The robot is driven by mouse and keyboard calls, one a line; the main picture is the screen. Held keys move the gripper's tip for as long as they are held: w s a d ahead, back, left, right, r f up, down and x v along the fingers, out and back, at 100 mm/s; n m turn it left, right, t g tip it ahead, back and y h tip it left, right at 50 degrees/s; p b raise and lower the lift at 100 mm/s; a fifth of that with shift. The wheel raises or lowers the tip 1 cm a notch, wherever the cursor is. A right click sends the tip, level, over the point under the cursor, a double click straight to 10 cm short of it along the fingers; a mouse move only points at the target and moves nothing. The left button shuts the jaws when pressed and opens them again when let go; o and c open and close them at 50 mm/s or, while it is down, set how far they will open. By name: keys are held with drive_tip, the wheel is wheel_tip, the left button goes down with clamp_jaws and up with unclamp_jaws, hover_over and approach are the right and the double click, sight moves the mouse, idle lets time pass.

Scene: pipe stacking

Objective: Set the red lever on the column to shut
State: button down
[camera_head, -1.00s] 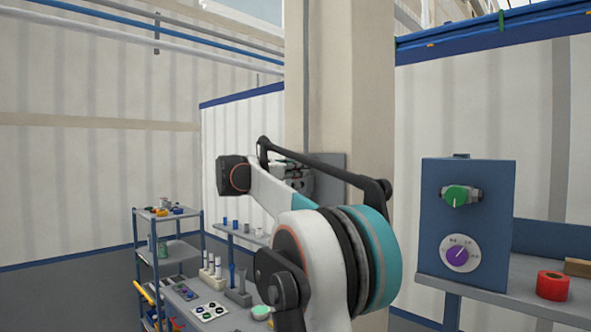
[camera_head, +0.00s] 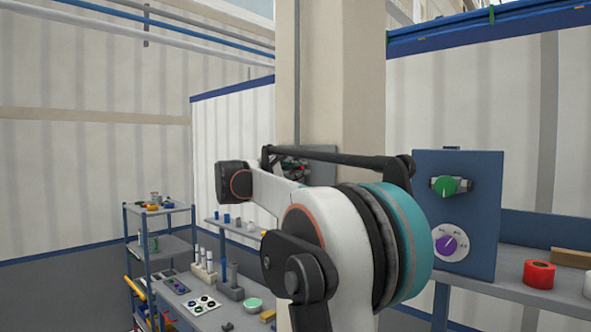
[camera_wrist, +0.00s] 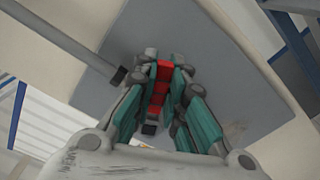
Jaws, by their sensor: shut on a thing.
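The red lever (camera_wrist: 162,76) is in the wrist view, between the teal-padded fingers of my gripper (camera_wrist: 158,90), which is shut on it. Behind it is a grey plate (camera_wrist: 205,50) with a grey pipe running in from the upper left. In the head view the beige column (camera_head: 345,90) stands behind my arm, with the grey plate (camera_head: 322,154) on it. My gripper (camera_head: 293,170) is partly seen there in front of the plate, mostly hidden by my arm. The lever's base is hidden by the fingers.
A blue panel (camera_head: 425,215) with a green lever (camera_head: 445,186) and a purple dial (camera_head: 446,243) stands at right. A red tape roll (camera_head: 538,274) lies on the bench beside it. A cart (camera_head: 160,245) and a table with small parts (camera_head: 205,306) stand at left.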

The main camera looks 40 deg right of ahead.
drive_tip(key=shift+s+f+m+b, duration=0.2)
drive_tip(key=shift+f+m, duration=0.45)
drive_tip(key=shift+m, duration=0.65)
drive_tip(key=shift+s+f+m+b, duration=0.15)
drive_tip(key=shift+f+m, duration=0.45)
drive_tip(key=shift+m, duration=0.7)
drive_tip(key=shift+f, duration=0.1)
drive_tip(key=c, duration=1.6)
unclamp_jaws()
drive_tip(key=a, duration=1.2)
drive_tip(key=shift+s, duration=0.4)
